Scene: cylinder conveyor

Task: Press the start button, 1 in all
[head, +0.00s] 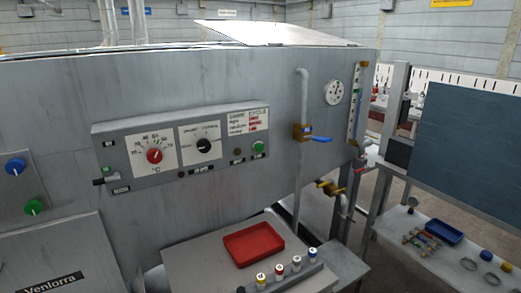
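A grey control panel (220,168) is fixed to the front of a large grey metal machine (230,85). A round green button (259,147) sits at the panel's right end, below a small printed label plate (248,121). Its own lettering is too small to read, so I cannot confirm it is the start button. To its left are a black rotary knob (204,145) and a red dial (155,155) marked °C. Neither of my grippers is in view, and nothing covers the green button.
A shelf below the panel holds a red tray (254,243) and several small capped cylinders (279,271). A pipe with a blue-handled valve (321,139) and a pressure gauge (334,92) stand right of the panel. At far left are a blue knob (15,167) and a green knob (33,207).

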